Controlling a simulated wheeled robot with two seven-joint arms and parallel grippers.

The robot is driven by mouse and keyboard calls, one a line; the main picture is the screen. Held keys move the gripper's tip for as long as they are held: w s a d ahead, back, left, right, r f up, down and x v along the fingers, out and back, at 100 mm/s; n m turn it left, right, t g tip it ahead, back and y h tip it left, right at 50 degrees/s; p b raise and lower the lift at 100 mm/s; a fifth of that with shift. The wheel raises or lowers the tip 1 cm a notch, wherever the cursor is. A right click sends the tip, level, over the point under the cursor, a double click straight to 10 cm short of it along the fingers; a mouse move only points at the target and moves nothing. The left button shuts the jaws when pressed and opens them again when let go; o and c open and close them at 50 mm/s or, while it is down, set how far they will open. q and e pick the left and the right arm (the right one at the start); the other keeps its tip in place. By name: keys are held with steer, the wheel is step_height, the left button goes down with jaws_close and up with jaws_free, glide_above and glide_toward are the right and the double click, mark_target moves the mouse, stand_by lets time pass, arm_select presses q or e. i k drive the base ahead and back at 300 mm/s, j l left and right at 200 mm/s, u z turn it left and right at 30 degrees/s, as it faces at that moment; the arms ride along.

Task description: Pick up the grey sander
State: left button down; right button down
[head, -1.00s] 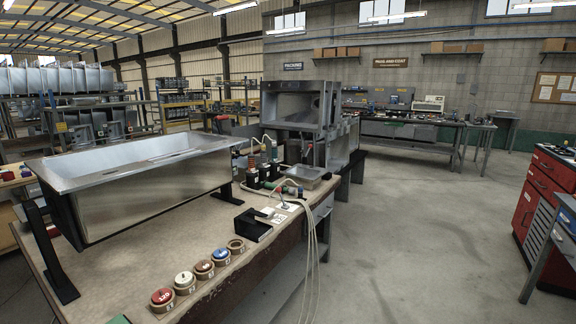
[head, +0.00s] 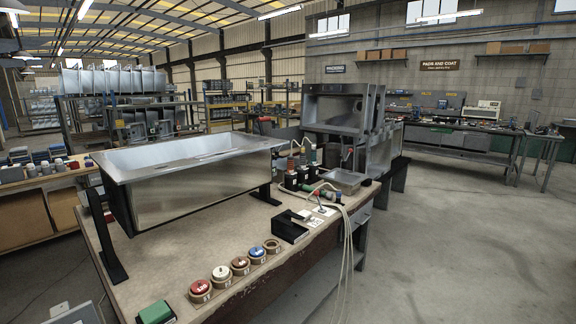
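No gripper of mine shows in the head view. On the workbench (head: 160,245), several upright tools with dark bodies and red, orange or green parts (head: 303,170) stand behind a black box (head: 290,228). Hoses run from this cluster and over the bench's right edge. A small light-grey tool (head: 321,209) with a hose sits on a white card right of the black box. It may be the grey sander, but it is too small to tell for sure.
A large steel sink (head: 190,185) stands on black supports on the bench. A row of round numbered discs (head: 222,272) lies along the front edge, with a green block (head: 156,312) at the near end. Floor right of the bench is clear.

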mark_target(302, 168)
steer(key=i+l+z, duration=0.35)
steer(key=i, duration=0.2)
steer(key=i+l+z, duration=0.35)
steer(key=i, duration=0.25)
steer(key=i+j+z, duration=0.1)
steer(key=i+z, duration=0.25)
steer(key=i, duration=0.25)
